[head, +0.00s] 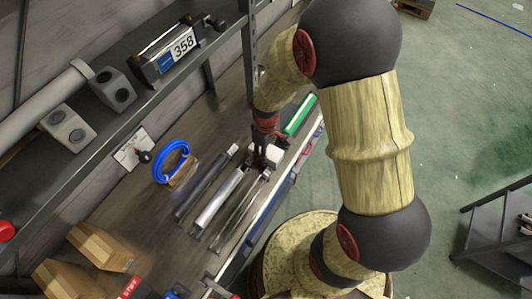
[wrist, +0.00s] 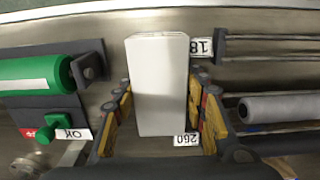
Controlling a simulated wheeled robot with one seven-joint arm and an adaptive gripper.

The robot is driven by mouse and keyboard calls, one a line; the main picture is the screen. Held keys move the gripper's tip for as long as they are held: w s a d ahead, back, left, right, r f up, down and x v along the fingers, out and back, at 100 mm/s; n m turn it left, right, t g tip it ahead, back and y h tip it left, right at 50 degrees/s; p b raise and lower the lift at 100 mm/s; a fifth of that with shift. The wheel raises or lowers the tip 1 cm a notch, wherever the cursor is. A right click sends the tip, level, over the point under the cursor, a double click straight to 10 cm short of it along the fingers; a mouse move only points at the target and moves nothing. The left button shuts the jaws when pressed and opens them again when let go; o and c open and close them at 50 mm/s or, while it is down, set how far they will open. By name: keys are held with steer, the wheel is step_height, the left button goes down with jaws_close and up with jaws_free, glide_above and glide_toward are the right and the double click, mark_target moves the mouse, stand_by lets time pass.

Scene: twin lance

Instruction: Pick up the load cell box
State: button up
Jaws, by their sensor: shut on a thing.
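The load cell box appears to be the plain white box (wrist: 160,85), which fills the middle of the wrist view. It has no label that I can read. It also shows in the head view (head: 269,153), partly hidden by my gripper. My gripper (wrist: 162,110) has one finger on each side of the box and is shut on it. In the head view my gripper (head: 265,150) is over the shelf board near its front edge. I cannot tell whether the box is lifted clear of the board.
A green cylinder (head: 300,115) lies close to the box on one side. Several metal cylinders and rods (head: 220,198) lie on the other side. A blue coil (head: 171,161) and cardboard boxes (head: 102,247) are farther along. An upper shelf (head: 150,98) and an upright post (head: 249,60) stand close by.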

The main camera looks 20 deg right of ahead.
jaws_close()
